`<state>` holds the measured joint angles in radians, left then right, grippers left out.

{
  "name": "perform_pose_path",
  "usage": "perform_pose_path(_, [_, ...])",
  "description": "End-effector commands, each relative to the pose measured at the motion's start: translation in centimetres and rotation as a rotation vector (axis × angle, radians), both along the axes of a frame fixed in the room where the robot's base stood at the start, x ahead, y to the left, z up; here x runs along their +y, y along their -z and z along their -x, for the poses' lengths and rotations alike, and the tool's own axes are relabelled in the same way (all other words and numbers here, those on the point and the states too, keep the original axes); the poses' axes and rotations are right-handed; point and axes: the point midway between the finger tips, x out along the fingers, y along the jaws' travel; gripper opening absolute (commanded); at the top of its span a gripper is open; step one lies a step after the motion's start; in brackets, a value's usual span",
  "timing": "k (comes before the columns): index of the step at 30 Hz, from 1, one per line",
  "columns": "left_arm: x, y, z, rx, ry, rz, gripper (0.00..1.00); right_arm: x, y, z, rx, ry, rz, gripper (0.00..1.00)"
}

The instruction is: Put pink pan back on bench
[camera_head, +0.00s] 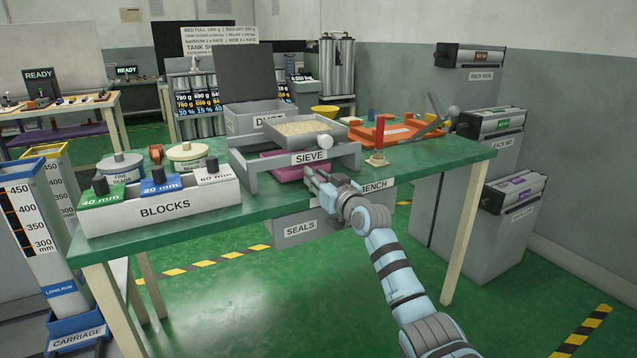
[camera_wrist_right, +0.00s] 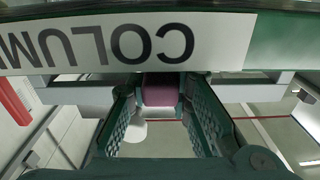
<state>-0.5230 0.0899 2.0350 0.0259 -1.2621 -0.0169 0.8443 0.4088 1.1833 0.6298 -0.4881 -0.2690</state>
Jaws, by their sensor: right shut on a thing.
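The pink pan (camera_head: 288,173) shows in the head view under the sieve (camera_head: 300,134), inside the grey sieve stand (camera_head: 256,183) at the green bench's (camera_head: 400,163) front edge. My right gripper (camera_head: 312,178) reaches in from the front right, low at the bench's front edge. In the right wrist view the pan's pink end (camera_wrist_right: 163,90) sits between the fingertips, and the gripper is shut on it. I cannot tell whether the pan touches the bench top. My left gripper is not in view.
The blocks rack (camera_head: 160,207) stands left on the bench. An orange tray (camera_head: 385,133) and a red peg (camera_head: 377,143) lie to the right, and a dust box (camera_head: 258,118) behind. A seals drawer (camera_head: 300,229) hangs below the front edge. Green floor in front is open.

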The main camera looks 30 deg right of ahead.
Motion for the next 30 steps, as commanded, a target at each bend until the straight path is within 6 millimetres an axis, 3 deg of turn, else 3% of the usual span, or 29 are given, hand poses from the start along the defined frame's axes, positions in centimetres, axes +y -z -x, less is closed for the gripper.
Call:
perform_pose_path(22, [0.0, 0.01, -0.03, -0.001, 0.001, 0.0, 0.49, 0.03, 0.69, -0.04, 0.001, -0.001, -0.001, 0.0])
perform_pose_path(23, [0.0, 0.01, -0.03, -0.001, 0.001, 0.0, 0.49, 0.03, 0.71, -0.04, 0.001, -0.001, -0.001, 0.21])
perform_pose_path(24, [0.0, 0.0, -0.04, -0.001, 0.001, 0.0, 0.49, 0.03, 0.69, -0.04, 0.001, -0.001, -0.001, 0.27])
perform_pose_path(27, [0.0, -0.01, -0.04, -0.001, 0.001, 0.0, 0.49, 0.03, 0.68, -0.04, 0.001, -0.001, -0.001, 0.43])
perform_pose_path(30, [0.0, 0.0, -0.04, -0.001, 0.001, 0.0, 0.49, 0.03, 0.67, -0.04, 0.001, -0.001, -0.001, 0.43])
